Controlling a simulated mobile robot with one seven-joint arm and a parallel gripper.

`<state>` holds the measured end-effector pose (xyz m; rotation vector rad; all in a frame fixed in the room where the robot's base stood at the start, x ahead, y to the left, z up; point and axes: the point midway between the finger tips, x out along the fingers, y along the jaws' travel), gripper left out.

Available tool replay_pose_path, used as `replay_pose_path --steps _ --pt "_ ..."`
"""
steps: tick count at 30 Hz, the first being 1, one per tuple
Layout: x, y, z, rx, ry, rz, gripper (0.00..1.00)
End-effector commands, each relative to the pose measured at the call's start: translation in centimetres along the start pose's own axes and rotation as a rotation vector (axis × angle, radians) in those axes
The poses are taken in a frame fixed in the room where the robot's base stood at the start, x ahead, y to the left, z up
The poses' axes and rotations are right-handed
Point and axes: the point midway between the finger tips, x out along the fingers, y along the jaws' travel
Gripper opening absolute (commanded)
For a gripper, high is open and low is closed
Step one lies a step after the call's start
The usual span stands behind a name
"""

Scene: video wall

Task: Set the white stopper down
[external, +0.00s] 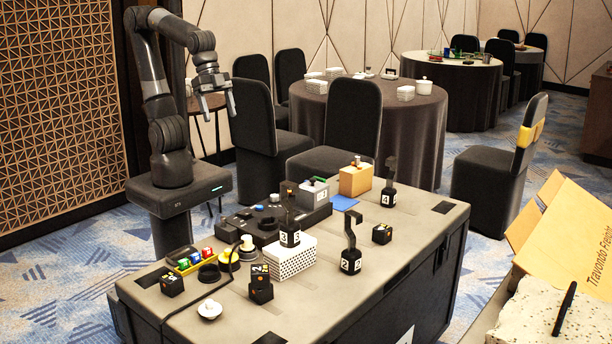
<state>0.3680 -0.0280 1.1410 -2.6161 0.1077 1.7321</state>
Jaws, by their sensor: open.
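A white round piece with a small knob on top, which looks like the white stopper (209,310), rests on the grey top of the large case (330,318), near its front left edge. My gripper (218,112) is open and empty. It hangs high above the far left end of the case, well away from the stopper, with its fingers pointing down.
A white perforated box (291,257) and hooked black weights (351,258) stand farther right. The case's front right top is mostly clear.

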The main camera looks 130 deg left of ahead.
Motion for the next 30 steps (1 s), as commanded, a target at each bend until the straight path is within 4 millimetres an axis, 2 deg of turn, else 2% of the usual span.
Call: replay_pose_path --steps 1,3,6,10,15,30 --pt "-0.6 -0.6 1.5 -0.009 0.021 -0.009 0.75" --pt "-1.0 -1.2 3.4 -0.018 0.042 -0.022 0.75" --pt "-1.3 -1.8 5.5 -0.028 0.066 -0.037 0.75" --pt "-1.3 -2.3 7.3 -0.035 0.084 -0.052 0.75" --pt "-1.3 -2.5 8.1 -0.037 0.091 -0.058 0.75" --pt "-1.3 -2.4 8.0 -0.037 0.09 -0.058 0.75"
